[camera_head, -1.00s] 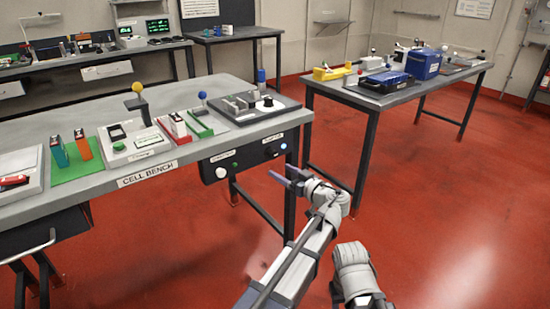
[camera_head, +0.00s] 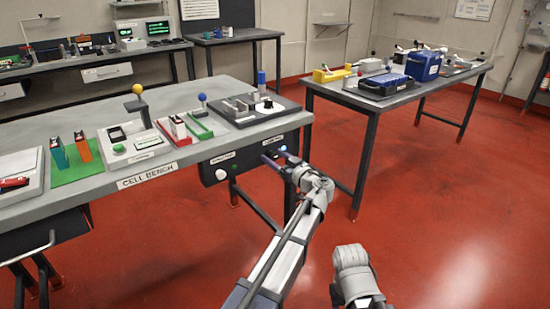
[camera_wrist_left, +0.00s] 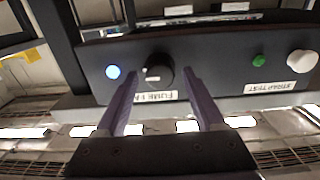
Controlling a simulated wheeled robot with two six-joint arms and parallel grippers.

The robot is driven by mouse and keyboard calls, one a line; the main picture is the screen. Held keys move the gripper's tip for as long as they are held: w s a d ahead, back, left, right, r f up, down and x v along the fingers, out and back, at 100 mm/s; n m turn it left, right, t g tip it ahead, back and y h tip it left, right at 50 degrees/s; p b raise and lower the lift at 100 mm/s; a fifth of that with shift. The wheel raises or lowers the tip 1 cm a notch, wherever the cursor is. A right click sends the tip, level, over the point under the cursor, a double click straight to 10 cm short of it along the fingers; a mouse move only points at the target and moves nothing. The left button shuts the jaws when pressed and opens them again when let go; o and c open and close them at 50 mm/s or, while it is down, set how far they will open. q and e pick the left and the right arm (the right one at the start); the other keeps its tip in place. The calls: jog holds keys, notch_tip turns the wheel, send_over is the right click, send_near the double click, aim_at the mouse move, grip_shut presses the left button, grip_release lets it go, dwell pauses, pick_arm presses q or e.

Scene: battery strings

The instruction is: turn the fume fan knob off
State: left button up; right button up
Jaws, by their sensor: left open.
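The black fume fan knob (camera_wrist_left: 165,66) sits on the dark control panel under the bench. In the left wrist view, which is upside down, a pale mark shows on its lower left. A white label reading FUME FAN (camera_wrist_left: 156,97) is beside it, partly behind a finger. My left gripper (camera_head: 269,158) is open in front of the panel. In the wrist view its two purple fingers reach to either side of the knob; I cannot tell whether they touch it. In the head view the gripper hides the knob. My right gripper does not show.
A lit blue lamp (camera_wrist_left: 113,72) is close beside the knob. Red floor is clear to the right.

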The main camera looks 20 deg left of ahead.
pick_arm(q)
jog(key=shift+a, duration=0.1)
jog(key=shift+c, duration=0.3)
grip_shut()
